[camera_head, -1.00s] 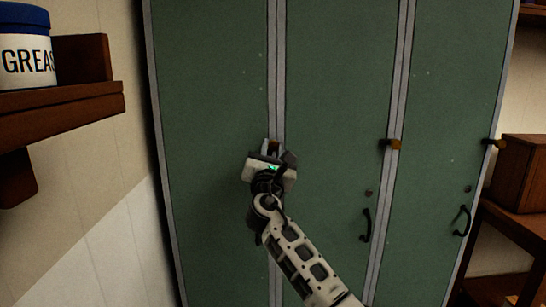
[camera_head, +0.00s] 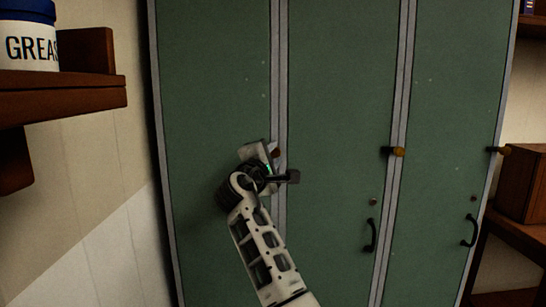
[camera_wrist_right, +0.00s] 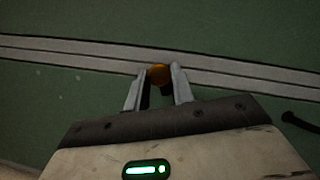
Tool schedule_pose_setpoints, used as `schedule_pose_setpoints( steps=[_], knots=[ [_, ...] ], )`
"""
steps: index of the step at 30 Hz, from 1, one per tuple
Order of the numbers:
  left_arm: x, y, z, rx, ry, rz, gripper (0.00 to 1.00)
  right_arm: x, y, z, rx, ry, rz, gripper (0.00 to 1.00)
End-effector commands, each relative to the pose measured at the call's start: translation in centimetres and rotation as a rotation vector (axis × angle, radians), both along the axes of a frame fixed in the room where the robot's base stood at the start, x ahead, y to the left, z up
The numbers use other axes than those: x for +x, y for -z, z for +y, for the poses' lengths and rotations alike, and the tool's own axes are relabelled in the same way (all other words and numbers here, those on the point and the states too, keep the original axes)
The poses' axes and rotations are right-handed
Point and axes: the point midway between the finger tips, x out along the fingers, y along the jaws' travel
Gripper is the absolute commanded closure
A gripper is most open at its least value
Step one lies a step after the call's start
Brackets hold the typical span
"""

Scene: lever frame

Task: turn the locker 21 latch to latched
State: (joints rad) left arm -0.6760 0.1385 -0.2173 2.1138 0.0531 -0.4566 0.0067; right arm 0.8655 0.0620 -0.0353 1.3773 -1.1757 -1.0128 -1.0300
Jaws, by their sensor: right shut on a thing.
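The latch with an orange-brown knob (camera_head: 276,153) sits by the grey strip between the left and middle green locker doors. My right gripper (camera_head: 273,150) is at this latch, rolled over to one side. In the right wrist view the two fingers of my right gripper (camera_wrist_right: 158,84) close around the orange knob (camera_wrist_right: 158,73), one on each side. In the head view the gripper hides most of the latch, so its exact angle is not clear. No locker number is legible. My left gripper is not in view.
Two other latches, one on the middle door (camera_head: 398,151) and one on the right door (camera_head: 504,150), lie to the right. Black door handles (camera_head: 370,235) hang below them. A wooden shelf (camera_head: 70,97) with a grease tub (camera_head: 28,42) juts in at left. A wooden box (camera_head: 523,184) stands at right.

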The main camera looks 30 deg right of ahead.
Motion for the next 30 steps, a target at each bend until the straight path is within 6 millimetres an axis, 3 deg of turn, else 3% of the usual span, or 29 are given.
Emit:
schedule_pose_setpoints(
  steps=[12, 30],
  knots=[
    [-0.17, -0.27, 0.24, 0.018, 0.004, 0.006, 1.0, 0.03, -0.2, 0.07, 0.236, 0.0, -0.14, 0.98],
    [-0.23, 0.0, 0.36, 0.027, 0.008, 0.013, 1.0, 0.01, -0.16, 0.0, 0.303, 0.002, -0.183, 0.98]
  ],
)
